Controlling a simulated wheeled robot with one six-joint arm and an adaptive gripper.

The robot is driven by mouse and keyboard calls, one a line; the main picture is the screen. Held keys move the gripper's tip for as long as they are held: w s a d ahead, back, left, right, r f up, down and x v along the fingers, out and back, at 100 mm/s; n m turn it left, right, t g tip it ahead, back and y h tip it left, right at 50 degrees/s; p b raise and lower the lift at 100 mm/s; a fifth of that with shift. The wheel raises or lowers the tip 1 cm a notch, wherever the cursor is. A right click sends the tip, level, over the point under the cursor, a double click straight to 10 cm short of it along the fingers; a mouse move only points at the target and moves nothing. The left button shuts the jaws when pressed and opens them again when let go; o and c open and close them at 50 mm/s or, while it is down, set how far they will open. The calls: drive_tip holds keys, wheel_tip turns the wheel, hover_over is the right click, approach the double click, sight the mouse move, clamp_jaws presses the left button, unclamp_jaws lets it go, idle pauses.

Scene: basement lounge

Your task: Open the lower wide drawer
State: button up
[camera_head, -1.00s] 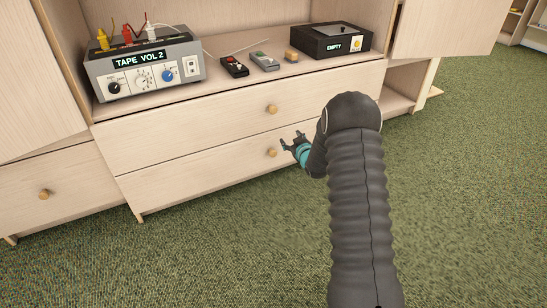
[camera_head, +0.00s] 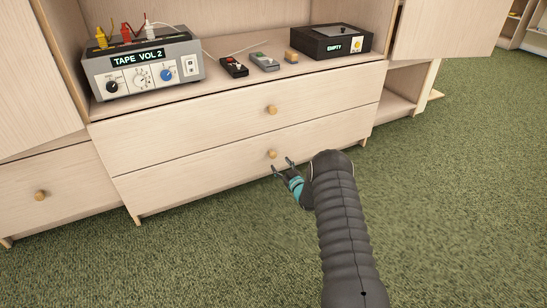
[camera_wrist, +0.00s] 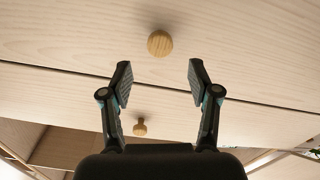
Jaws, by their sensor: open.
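The lower wide drawer (camera_head: 205,172) is shut, with its pale wood front flush below the upper wide drawer (camera_head: 215,122). Its round wooden knob (camera_head: 272,154) sits in the middle of the front. My gripper (camera_head: 283,165), dark with teal parts, is open and empty just in front of and slightly below that knob. In the wrist view, which looks upside down, the larger knob (camera_wrist: 160,43) lies just beyond the gap between my open fingertips (camera_wrist: 160,76), apart from them. The upper drawer's knob (camera_wrist: 140,127) shows smaller below it.
On the shelf above stand a grey "TAPE VOL 2" device (camera_head: 145,65), small handheld boxes (camera_head: 234,67) and a black "EMPTY" box (camera_head: 329,42). Another drawer (camera_head: 55,195) is at the left. The green carpet (camera_head: 190,265) in front is clear.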

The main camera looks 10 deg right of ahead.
sight(274, 156)
drive_tip(key=b+x, duration=0.1)
drive_tip(key=x, duration=0.7)
drive_tip(key=shift+d, duration=0.1)
clamp_jaws()
